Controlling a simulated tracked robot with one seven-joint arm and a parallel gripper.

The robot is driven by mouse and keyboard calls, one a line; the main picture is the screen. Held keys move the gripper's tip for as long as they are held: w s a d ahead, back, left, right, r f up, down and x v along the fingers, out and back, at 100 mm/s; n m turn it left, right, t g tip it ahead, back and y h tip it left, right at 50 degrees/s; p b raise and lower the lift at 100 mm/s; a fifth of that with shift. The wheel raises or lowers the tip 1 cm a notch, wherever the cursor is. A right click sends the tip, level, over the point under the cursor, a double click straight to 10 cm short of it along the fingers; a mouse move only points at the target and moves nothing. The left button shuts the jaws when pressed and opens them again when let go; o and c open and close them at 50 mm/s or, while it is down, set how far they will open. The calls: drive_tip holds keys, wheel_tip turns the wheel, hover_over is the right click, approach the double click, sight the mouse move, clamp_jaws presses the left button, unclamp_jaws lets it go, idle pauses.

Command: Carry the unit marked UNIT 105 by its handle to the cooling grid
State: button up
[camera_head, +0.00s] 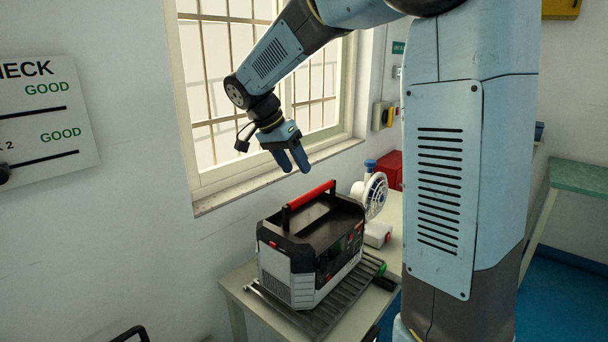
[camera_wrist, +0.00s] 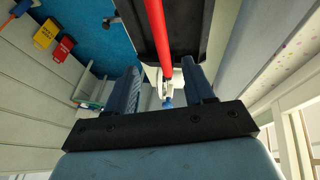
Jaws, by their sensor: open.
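A black and light-grey box unit (camera_head: 312,245) with a red bar handle (camera_head: 309,194) on top stands upright on a grey slatted grid (camera_head: 338,306) on a table. No UNIT 105 marking is readable on it. My gripper (camera_head: 294,168) is open and empty, above the handle and apart from it, fingers pointing down. In the wrist view the red handle (camera_wrist: 156,32) runs from the top edge toward the space between the two open fingers (camera_wrist: 163,88). The unit's black top (camera_wrist: 186,32) lies beyond the fingertips.
A white fan (camera_head: 375,194) and a red box (camera_head: 389,169) stand behind the unit on the table (camera_head: 235,291). A barred window with a sill (camera_head: 275,180) is close beside my arm. A green-topped bench (camera_head: 580,176) stands at the right, with blue floor in front.

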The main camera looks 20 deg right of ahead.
drive_tip(key=s+d+n+t+y, duration=0.1)
drive_tip(key=s+d+n, duration=0.1)
drive_tip(key=s, duration=0.6)
drive_tip(key=s+d+n+t+y, duration=0.2)
drive_tip(key=s+n, duration=0.3)
drive_tip(key=s, duration=0.3)
drive_tip(key=s+d+r+n+t+y, duration=0.1)
drive_tip(key=s+d+n+t+y, duration=0.1)
drive_tip(key=s, duration=0.6)
drive_tip(key=shift+s+n, duration=0.3)
drive_tip(key=shift+n, duration=0.5)
